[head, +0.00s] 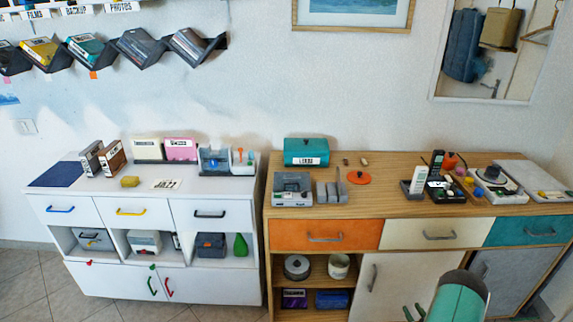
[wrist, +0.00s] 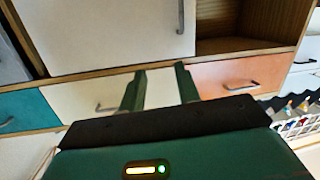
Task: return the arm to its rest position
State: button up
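My gripper (head: 414,311) shows at the bottom edge of the head view, in front of the wooden cabinet's pale door (head: 385,285). Behind it is the teal and black end of my arm. In the wrist view my gripper (wrist: 160,70) has two dark green fingers standing apart, with nothing between them. Past them is the cream drawer (wrist: 85,100), seen upside down. The fingers appear clear of the furniture, though the exact distance cannot be told.
The wooden cabinet has an orange drawer (head: 320,235), a cream drawer (head: 425,232) and a teal drawer (head: 530,230). Several devices stand on its top. A white cabinet (head: 110,210) stands to the left. Tiled floor (head: 30,285) shows at lower left.

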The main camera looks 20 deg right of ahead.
jog(key=w+r+g+h, duration=0.1)
jog(key=w+r+g, duration=0.1)
jog(key=w+r, duration=0.65)
jog(key=w+r+g+h, duration=0.1)
jog(key=w+r, duration=0.4)
jog(key=r, duration=0.7)
jog(key=w+a+r+m+g, duration=0.1)
jog(key=a+r, duration=0.5)
jog(key=r, duration=0.3)
jog(key=w+a+r+g, duration=0.1)
jog(key=w+a+r, duration=0.1)
jog(key=a+r, duration=0.6)
jog(key=s+a+r+g+y, duration=0.1)
jog(key=s+a+r, duration=0.45)
jog(key=a, duration=0.25)
jog(key=s+a+r+g, duration=0.2)
jog(key=s+a+r, duration=0.3)
jog(key=a+r, duration=0.25)
jog(key=s+a+g+y, duration=0.1)
jog(key=s+a, duration=0.6)
jog(key=s, duration=0.2)
jog(key=s+a+r+n+g+y, duration=0.1)
jog(key=s+a+y, duration=0.1)
jog(key=s+a, duration=0.6)
jog(key=shift+s+r+g, duration=0.15)
jog(key=shift+s+g, duration=0.15)
jog(key=shift+s, duration=0.95)
